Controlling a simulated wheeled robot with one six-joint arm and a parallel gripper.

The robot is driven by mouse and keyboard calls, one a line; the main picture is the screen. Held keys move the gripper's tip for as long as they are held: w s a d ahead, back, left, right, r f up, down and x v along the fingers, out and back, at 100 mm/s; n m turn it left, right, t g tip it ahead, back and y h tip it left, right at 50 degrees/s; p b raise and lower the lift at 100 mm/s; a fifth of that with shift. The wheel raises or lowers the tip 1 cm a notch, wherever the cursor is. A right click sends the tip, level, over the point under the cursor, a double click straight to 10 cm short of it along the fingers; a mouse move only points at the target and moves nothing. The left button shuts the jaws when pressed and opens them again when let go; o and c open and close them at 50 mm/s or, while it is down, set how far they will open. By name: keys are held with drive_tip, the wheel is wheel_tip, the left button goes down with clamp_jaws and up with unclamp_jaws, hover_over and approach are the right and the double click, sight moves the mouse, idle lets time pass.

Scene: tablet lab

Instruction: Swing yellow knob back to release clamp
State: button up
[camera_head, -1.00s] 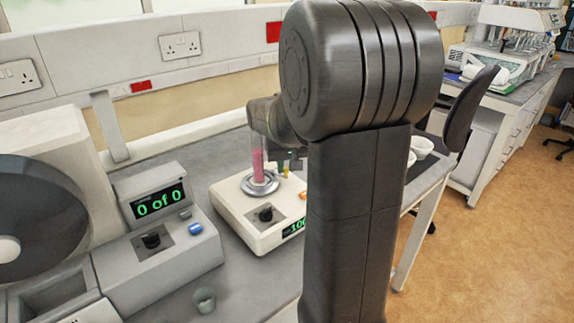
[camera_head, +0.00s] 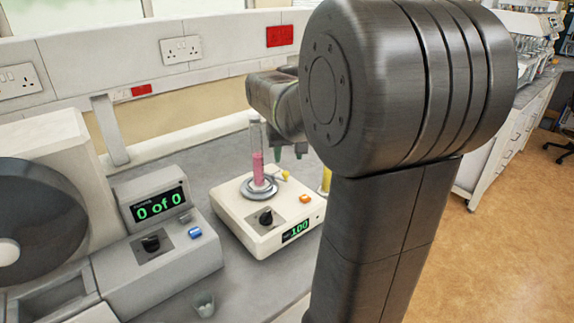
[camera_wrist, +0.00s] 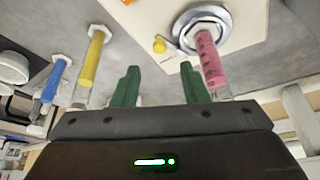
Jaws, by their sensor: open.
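The yellow knob (camera_head: 285,175) sticks out beside the clamp (camera_head: 260,188), a silver ring on the cream machine (camera_head: 262,230). A clear cylinder with pink contents (camera_head: 257,160) stands upright in the clamp. My gripper (camera_head: 289,153) is above and behind the machine, apart from the knob, partly hidden by my arm. In the wrist view, the green fingers of my gripper (camera_wrist: 158,85) are spread with nothing between them. The yellow knob (camera_wrist: 159,45) shows beyond the fingertips, left of the clamp ring (camera_wrist: 190,20) and pink cylinder (camera_wrist: 212,62).
In the wrist view, a yellow-filled cylinder (camera_wrist: 91,58) and a blue-filled cylinder (camera_wrist: 52,80) stand left of the fingers, with white bowls (camera_wrist: 12,68) at the edge. A grey counting device (camera_head: 160,240) stands left of the machine. The wall (camera_head: 200,48) runs behind.

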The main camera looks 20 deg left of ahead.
sight(286, 172)
drive_tip(key=v, duration=0.6)
drive_tip(key=shift+r, duration=0.3)
drive_tip(key=shift+s+f, duration=0.1)
drive_tip(key=x, duration=1.3)
drive_tip(key=shift+f, duration=0.35)
drive_tip(key=shift+r, duration=0.1)
